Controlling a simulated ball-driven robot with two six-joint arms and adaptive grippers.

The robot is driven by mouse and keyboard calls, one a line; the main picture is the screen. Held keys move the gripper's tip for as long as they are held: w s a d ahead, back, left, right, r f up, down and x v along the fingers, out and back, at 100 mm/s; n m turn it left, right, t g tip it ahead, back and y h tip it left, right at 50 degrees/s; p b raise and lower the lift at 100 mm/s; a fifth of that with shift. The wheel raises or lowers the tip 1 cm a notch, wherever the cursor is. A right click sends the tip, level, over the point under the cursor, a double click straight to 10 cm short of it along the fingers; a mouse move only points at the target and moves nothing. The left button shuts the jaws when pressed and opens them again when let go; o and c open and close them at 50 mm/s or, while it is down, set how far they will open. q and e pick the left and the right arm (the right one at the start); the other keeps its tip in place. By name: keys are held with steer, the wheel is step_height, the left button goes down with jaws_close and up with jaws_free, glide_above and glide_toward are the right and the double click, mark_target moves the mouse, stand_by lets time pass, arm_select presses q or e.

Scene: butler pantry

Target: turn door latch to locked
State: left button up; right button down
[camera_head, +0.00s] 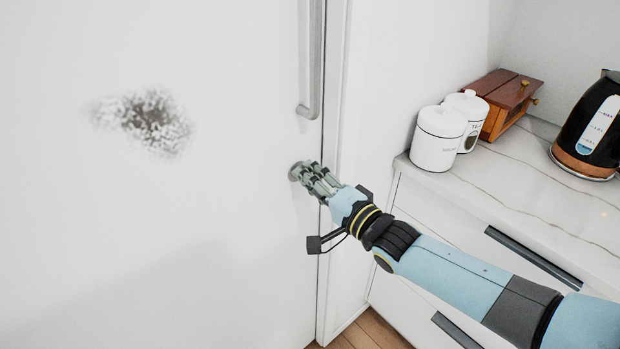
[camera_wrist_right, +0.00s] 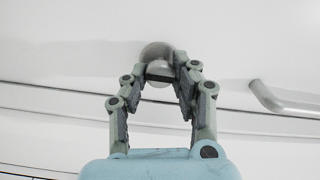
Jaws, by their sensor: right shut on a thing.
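The door latch (camera_head: 294,172) is a small round metal knob on the white door (camera_head: 230,60), below the long door handle. My right gripper (camera_head: 308,174) reaches it from the right, with its fingertips at the knob. In the right wrist view the knob (camera_wrist_right: 156,56) sits between the two fingertips of my right gripper (camera_wrist_right: 160,75), which is shut on it. The fingers partly cover the knob, and I cannot tell which way the latch is turned. My left gripper is not in view.
A vertical metal door handle (camera_head: 311,60) is above the latch. To the right, a marble counter (camera_head: 500,180) carries white canisters (camera_head: 438,138), a wooden box (camera_head: 505,100) and a black kettle (camera_head: 592,125).

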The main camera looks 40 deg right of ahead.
steer(key=c, duration=1)
jaws_free()
steer(key=s, duration=0.8)
steer(key=s+d, duration=0.1)
steer(key=s, duration=0.3)
steer(key=shift+f, duration=0.1)
